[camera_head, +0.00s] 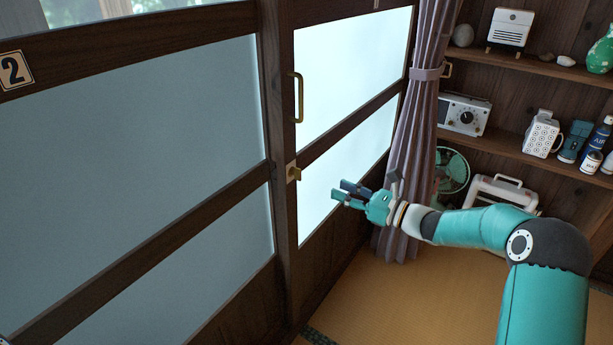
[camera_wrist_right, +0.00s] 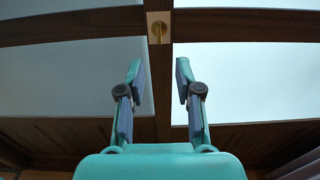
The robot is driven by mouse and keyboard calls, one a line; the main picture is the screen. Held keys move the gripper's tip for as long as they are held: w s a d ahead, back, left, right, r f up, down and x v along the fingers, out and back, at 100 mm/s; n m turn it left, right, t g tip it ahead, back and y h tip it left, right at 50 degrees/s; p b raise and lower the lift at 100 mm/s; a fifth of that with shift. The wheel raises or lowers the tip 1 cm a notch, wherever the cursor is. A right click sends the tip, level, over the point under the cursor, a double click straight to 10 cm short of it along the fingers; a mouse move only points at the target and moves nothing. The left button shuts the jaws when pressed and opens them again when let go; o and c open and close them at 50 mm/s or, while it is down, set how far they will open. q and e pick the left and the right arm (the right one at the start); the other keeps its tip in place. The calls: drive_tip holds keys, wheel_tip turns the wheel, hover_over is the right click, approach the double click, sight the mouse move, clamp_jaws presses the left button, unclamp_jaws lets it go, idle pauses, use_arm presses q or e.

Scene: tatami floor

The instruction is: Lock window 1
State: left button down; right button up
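A small brass lock knob on a pale plate (camera_head: 293,172) sits on the dark post where the two sliding window panels meet. It also shows in the right wrist view at the top middle (camera_wrist_right: 158,30), beyond the fingertips. The knob's exact turn is too small to tell. My right gripper (camera_head: 350,191) is open and empty, to the right of the lock and slightly lower in the head view. In the wrist view its fingers (camera_wrist_right: 160,68) are spread apart, roughly lined up with the lock and not touching it. My left gripper is not in view.
A brass pull handle (camera_head: 298,97) is above the lock. The left panel bears a "2" plate (camera_head: 14,70). A tied curtain (camera_head: 413,140) hangs right of the bright pane. Shelves (camera_head: 520,148) hold a radio and bottles. The tatami (camera_head: 385,300) below is mostly clear.

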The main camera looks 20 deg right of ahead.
sight(301, 174)
drive_tip(key=x, duration=1.2)
drive_tip(key=shift+w+a, duration=0.25)
drive_tip(key=shift+a, duration=0.05)
